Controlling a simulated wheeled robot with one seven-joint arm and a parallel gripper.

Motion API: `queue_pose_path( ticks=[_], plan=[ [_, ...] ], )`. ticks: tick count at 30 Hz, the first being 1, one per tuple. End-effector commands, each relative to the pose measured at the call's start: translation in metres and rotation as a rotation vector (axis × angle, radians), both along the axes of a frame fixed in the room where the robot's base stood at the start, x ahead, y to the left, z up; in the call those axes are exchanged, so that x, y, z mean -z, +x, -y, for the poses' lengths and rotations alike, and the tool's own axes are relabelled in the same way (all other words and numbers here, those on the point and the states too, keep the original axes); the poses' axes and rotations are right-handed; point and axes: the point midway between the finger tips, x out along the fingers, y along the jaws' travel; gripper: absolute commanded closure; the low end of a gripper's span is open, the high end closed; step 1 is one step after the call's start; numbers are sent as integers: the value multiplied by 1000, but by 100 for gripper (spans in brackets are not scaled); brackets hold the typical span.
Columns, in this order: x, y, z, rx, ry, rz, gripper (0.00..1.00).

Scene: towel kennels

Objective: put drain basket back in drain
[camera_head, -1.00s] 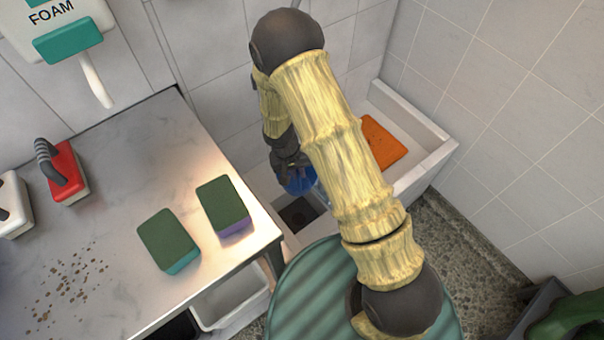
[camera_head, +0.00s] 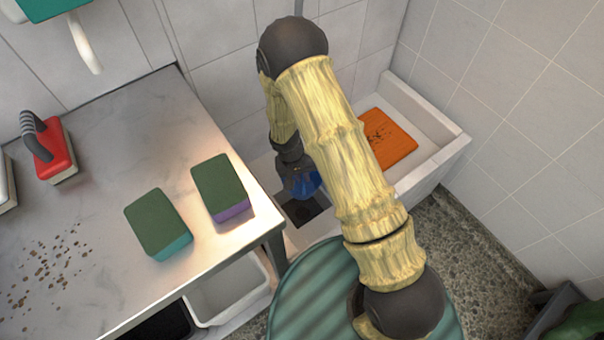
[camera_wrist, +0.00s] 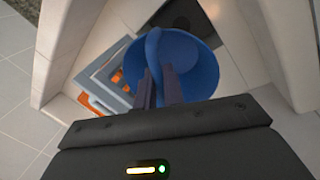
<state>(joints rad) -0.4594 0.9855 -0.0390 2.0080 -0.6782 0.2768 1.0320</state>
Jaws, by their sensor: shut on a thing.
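My gripper (camera_head: 290,165) is shut on the blue drain basket (camera_head: 306,185) and holds it over the sink. In the wrist view, my gripper (camera_wrist: 160,88) pinches the upright strip at the middle of the round blue basket (camera_wrist: 200,62). The drain (camera_head: 302,209) is a dark square opening in the sink floor, just below the basket in the head view and partly covered by it. The drain also shows at the top of the wrist view (camera_wrist: 182,13). The basket appears apart from the drain, though its exact height is hard to tell.
The pale sink (camera_head: 440,155) has raised walls. The table (camera_head: 130,130) at left bears two green sponges (camera_head: 158,222) (camera_head: 220,184), a red-based brush (camera_head: 52,155) and scattered brown crumbs (camera_head: 45,262).

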Motion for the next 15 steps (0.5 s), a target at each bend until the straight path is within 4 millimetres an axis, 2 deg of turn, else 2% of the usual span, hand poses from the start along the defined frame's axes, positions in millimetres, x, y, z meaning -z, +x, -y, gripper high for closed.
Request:
queue_pose_path(
  ticks=[1,15],
  plan=[
    [8,0,1,2,0,0,100],
    [45,0,0,-2,-1,0,100]
  ],
)
